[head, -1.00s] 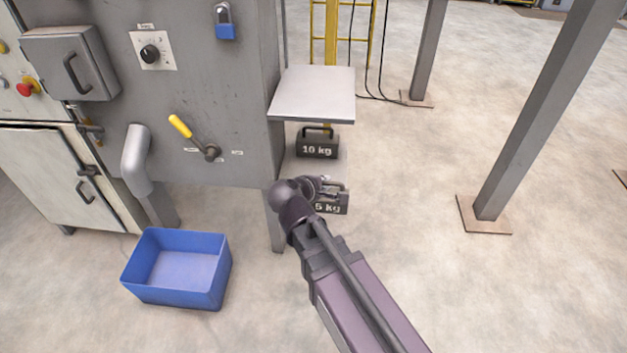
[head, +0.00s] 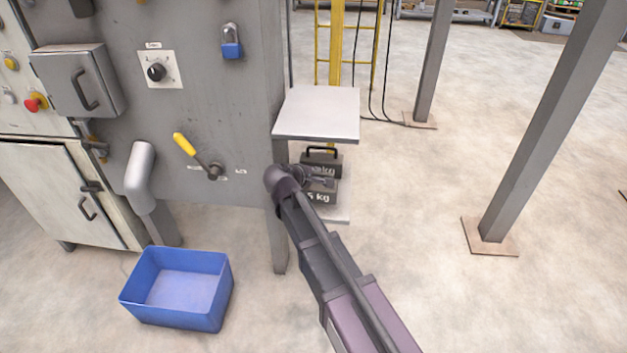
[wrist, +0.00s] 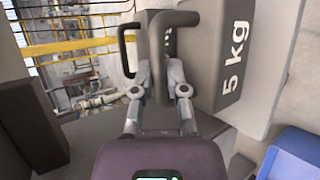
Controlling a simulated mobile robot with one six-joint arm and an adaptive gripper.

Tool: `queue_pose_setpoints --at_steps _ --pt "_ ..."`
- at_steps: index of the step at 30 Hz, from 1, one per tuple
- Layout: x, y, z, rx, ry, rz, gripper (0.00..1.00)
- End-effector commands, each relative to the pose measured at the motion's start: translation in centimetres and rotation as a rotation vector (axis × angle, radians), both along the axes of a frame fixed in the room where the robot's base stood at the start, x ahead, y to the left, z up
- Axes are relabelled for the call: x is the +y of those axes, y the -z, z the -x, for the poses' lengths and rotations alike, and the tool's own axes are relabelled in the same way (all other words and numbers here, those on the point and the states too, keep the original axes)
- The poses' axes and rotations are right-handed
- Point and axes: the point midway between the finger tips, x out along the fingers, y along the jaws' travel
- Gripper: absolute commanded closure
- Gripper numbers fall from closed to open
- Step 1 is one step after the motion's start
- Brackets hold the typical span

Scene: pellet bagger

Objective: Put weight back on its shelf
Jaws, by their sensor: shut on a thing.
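My gripper (head: 318,180) is shut on the handle of the dark grey 5 kg weight (head: 320,197). In the wrist view the handle (wrist: 161,62) is between my fingertips and the weight's "5 kg" face (wrist: 232,55) is at the upper right. In the head view the weight is upright in front of the black 10 kg weight (head: 322,155), partly hiding it. The low pale shelf (head: 343,213) shows beneath and beside the 5 kg weight. I cannot tell whether the weight touches the shelf.
A grey upper platform (head: 318,112) overhangs the weights. The machine cabinet (head: 235,150) and its leg (head: 277,243) are close on the left. A blue bin (head: 180,315) stands on the floor at the lower left. A steel post (head: 535,135) stands right; floor between is clear.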

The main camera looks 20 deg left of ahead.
Motion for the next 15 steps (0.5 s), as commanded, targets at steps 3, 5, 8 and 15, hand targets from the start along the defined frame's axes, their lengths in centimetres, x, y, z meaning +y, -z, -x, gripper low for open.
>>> queue_pose_setpoints --at_steps 3,5,8,15 --pt "1.1 0.2 -1.5 -0.001 0.000 0.001 1.00" --pt "1.3 0.2 -1.8 -0.001 0.000 0.001 1.00" --pt "1.5 0.2 -2.1 -0.001 0.000 0.001 1.00" --pt "1.4 0.2 -2.1 -0.001 0.000 0.001 1.00"
